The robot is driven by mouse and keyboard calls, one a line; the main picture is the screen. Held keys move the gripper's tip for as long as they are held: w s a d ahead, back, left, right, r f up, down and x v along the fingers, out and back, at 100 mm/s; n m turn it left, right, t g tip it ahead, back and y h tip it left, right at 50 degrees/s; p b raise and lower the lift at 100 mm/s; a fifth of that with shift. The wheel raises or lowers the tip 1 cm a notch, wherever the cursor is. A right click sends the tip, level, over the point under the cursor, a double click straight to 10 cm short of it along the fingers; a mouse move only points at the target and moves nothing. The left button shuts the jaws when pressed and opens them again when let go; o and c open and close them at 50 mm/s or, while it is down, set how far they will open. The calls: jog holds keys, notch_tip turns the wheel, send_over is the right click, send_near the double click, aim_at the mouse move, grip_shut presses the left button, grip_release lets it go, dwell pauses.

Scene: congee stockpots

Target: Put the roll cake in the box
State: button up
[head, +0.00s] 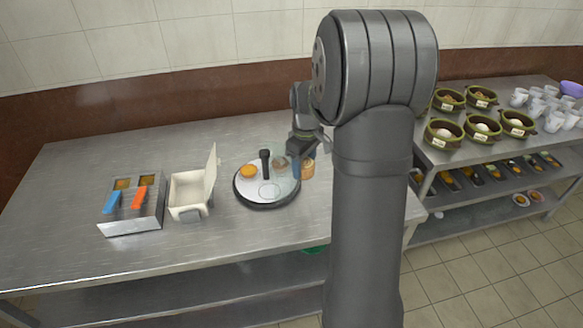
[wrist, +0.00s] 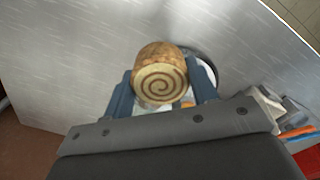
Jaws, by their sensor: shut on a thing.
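The roll cake (wrist: 160,76) is a short golden-brown cylinder with a dark spiral on its end. In the wrist view my gripper (wrist: 161,92) is shut on it, with a blue-grey finger at each side. In the head view the roll cake (head: 308,168) shows at the right edge of the round tray, beside my gripper (head: 298,166), partly hidden by my arm. It seems to be held above the table. The box (head: 190,191) is a cream-white container left of the tray, with its lid (head: 211,176) standing open on the right side. It looks empty.
A round tray with a black rim (head: 240,197) holds an orange round item (head: 248,171), a black-handled tool (head: 265,162) and a clear cup. A metal unit (head: 135,222) with blue and orange handles stands left of the box. The table's far left is clear.

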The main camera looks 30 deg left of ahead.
jog(key=s+a+r+m, duration=0.1)
jog(key=s+a, duration=0.2)
jog(key=a, duration=0.7)
jog(key=s+a+r+m, duration=0.1)
jog(key=s+a+r, duration=0.15)
jog(key=a, duration=0.75)
jog(key=s+a+r+m, duration=0.15)
jog(key=s+a, duration=0.25)
jog(key=a, duration=0.6)
jog(key=s+a+f+m, duration=0.2)
jog(key=s+a+f, duration=0.15)
jog(key=s, duration=0.25)
jog(key=shift+n, duration=0.25)
jog(key=shift+s+d+f, duration=0.1)
jog(key=shift+f, duration=4.2)
jog(key=shift+f, duration=0.2)
jog(key=o, duration=1.1)
jog(key=shift+c, duration=1.5)
